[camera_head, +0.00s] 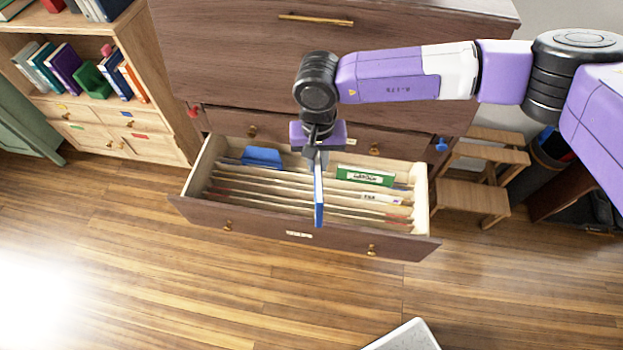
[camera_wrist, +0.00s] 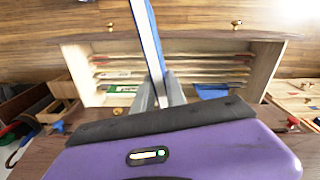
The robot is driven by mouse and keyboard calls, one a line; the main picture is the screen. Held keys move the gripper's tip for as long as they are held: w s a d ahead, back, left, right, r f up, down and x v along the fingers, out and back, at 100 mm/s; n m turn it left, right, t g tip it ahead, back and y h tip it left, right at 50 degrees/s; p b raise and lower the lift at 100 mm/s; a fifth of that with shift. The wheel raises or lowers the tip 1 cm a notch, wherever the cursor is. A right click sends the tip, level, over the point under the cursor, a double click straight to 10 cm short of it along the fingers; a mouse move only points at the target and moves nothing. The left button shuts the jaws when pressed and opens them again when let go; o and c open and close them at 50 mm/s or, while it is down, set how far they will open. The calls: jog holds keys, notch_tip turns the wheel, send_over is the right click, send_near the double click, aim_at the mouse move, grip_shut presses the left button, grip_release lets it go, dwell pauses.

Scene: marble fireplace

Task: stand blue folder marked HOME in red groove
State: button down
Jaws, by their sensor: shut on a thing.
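My gripper (camera_head: 318,158) is shut on a thin blue folder (camera_head: 319,203), seen almost edge-on over the open drawer (camera_head: 265,223). In the wrist view, my gripper (camera_wrist: 163,95) holds the folder (camera_wrist: 147,40) by one end, and it runs crosswise to the dividers. Its marking is not readable. Whether it touches the dividers below is unclear. Reddish lines show among the dividers near the drawer's front (camera_head: 385,216); I cannot tell which groove is red. A blue item (camera_head: 262,157) stands at the drawer's back left, and a green labelled folder (camera_head: 365,176) at the back right.
The drawer juts from a dark wooden cabinet (camera_head: 250,60). A bookshelf (camera_head: 140,60) stands to the left, a wooden step stool (camera_head: 475,197) to the right. The wooden floor (camera_head: 200,290) in front is mostly clear, with a pale flat object (camera_head: 405,337) at the bottom edge.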

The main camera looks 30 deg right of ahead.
jog(key=w+f+m+b, duration=0.4)
jog(key=f+m+b, duration=0.6)
jog(key=b, duration=0.6)
jog(key=w+f+m+b, duration=0.4)
jog(key=f+m+b, duration=0.6)
jog(key=f+b, duration=0.4)
jog(key=shift+w+b, duration=0.15)
jog(key=shift+b, duration=0.85)
jog(key=shift+p, duration=0.3)
